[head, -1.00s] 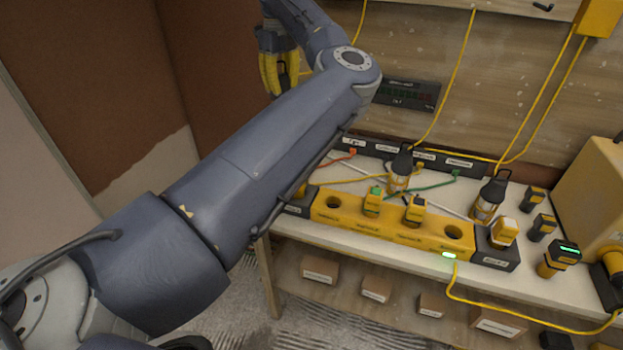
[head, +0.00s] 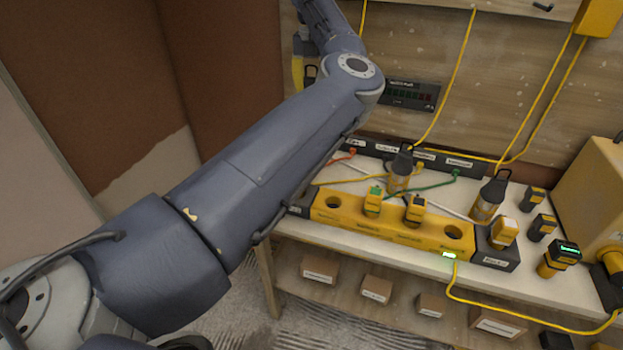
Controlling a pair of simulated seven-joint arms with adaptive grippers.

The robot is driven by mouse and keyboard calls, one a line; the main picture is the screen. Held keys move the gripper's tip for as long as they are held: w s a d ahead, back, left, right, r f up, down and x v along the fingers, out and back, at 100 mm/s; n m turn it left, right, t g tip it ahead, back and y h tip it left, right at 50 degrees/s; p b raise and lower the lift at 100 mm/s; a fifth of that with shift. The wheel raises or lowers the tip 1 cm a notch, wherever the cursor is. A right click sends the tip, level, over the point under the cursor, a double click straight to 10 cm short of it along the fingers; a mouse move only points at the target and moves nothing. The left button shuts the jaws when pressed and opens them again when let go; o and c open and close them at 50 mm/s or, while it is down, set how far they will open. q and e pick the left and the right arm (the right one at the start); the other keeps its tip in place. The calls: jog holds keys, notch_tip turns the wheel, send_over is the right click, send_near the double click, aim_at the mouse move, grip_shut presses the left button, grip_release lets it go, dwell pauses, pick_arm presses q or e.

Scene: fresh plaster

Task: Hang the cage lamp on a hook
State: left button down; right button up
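Two cage lamps with black tops, wire loops and pale amber bodies stand on the bench. One cage lamp (head: 399,172) is behind the yellow battery rack, and the other cage lamp (head: 488,199) stands to its right. A dark hook-like piece (head: 543,6) shows on the wooden panel at the top edge. My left gripper (head: 304,74) is up at the back left, well away from both lamps. It is mostly hidden behind my own arm, and only a yellow finger and a dark part show.
The yellow rack (head: 345,228) holds two batteries and has empty round holes. Several loose batteries and a yellow box (head: 590,190) are at the right. Yellow cables hang down the wall, and a dark display panel (head: 411,95) is mounted there. Small boxes sit on the lower shelf.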

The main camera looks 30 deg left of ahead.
pick_arm(q)
notch_tip(320, 180, down, 20)
jog(key=shift+r, duration=0.25)
dwell(0.6)
jog(key=shift+f, duration=0.2)
jog(key=c, duration=1)
grip_release()
jog(key=shift+c, duration=0.2)
